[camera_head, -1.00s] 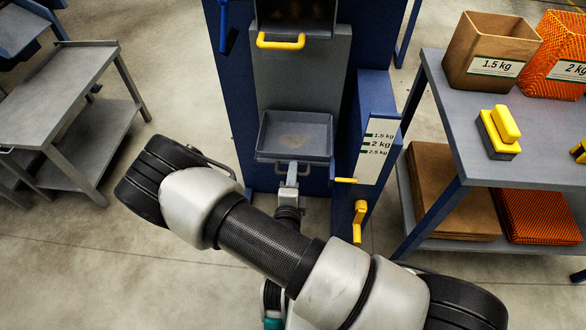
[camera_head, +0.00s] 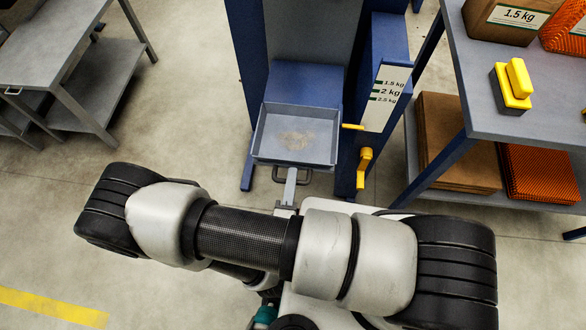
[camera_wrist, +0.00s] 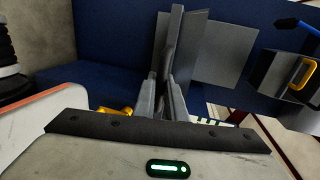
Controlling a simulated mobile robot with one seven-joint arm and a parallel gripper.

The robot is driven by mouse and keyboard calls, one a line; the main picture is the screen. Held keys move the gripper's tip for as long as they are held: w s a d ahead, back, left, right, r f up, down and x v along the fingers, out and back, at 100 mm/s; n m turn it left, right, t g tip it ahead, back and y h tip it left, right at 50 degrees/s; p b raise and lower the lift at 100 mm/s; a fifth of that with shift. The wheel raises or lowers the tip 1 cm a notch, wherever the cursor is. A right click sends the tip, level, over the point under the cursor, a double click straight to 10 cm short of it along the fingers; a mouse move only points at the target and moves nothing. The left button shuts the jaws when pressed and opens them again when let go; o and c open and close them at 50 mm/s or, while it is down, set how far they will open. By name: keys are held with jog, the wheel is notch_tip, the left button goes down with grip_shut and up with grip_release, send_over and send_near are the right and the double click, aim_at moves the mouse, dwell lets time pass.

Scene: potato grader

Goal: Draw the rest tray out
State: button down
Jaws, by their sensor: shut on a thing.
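The rest tray (camera_head: 259,140) is a shallow grey tray with raised walls and a dusty patch on its floor. It stands out from the front of the blue grader, with a bare blue surface (camera_head: 302,88) behind it. My gripper (camera_head: 291,176) is at the dark bar handle (camera_head: 308,180) on the tray's near side and is shut on it.
A scale panel (camera_head: 386,98), a yellow lever (camera_head: 353,126) and a yellow crank (camera_head: 364,165) are just right of the tray. A grey table (camera_head: 50,50) is at left. Floor between is clear.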

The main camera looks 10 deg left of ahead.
jog(key=shift+s, duration=0.3)
jog(key=c, duration=1.8)
grip_release()
jog(key=p+v, duration=0.2)
jog(key=v, duration=1.5)
jog(key=shift+s+r, duration=0.1)
jog(key=shift+s, duration=0.1)
jog(key=shift+d, duration=0.1)
